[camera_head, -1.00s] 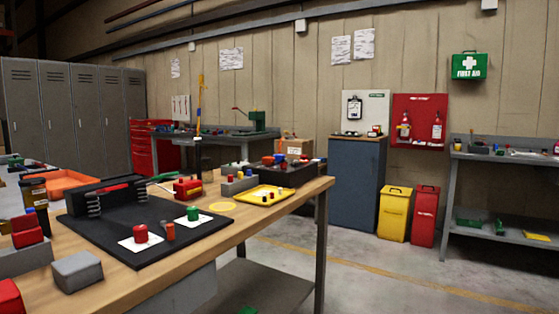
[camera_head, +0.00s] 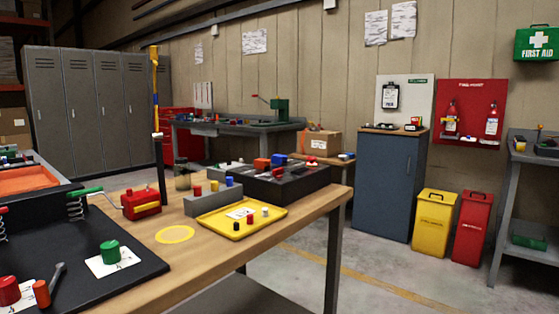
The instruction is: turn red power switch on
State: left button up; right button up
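On the wooden workbench (camera_head: 215,252) lies a black board (camera_head: 135,272). At its left, a red round knob (camera_head: 9,290) sits on a white card, partly cut off by the left edge. An orange-red cylinder (camera_head: 41,293) stands beside it. A green round knob (camera_head: 110,251) sits on another white card. Behind the board is a red box (camera_head: 141,203) close to a green-handled lever (camera_head: 86,191). I cannot tell for sure which red part is the power switch, or its on or off state. Neither of my grippers is in view.
A yellow tray (camera_head: 215,229) with small pegs, a grey block (camera_head: 205,206) with coloured pegs and a black box (camera_head: 283,190) stand on the bench. A blue-grey cabinet (camera_head: 385,190), yellow bin (camera_head: 433,225) and red bin (camera_head: 472,230) stand beyond. Floor right of the bench is clear.

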aim_at(278, 173)
jog(key=i+l+u, duration=0.1)
jog(key=i+l, duration=0.15)
jog(key=i+l+u, duration=0.1)
jog(key=i+l, duration=0.15)
jog(key=l, duration=0.15)
jog(key=i+l+u, duration=0.1)
jog(key=i+l, duration=0.15)
jog(key=i+l+u, duration=0.1)
jog(key=i+l, duration=0.15)
jog(key=l, duration=0.2)
jog(key=i+l+u, duration=0.1)
jog(key=l, duration=0.3)
jog(key=i+l+u, duration=0.1)
jog(key=i+l, duration=0.2)
jog(key=i+l+u, duration=0.1)
jog(key=l, duration=0.3)
jog(key=i+l+u, duration=0.1)
jog(key=l, duration=0.35)
jog(key=i+l+u, duration=0.1)
jog(key=l, duration=0.3)
jog(key=l+u, duration=0.15)
jog(key=l, duration=0.45)
jog(key=k+l+u, duration=0.2)
jog(key=l, duration=0.35)
jog(key=i, duration=0.1)
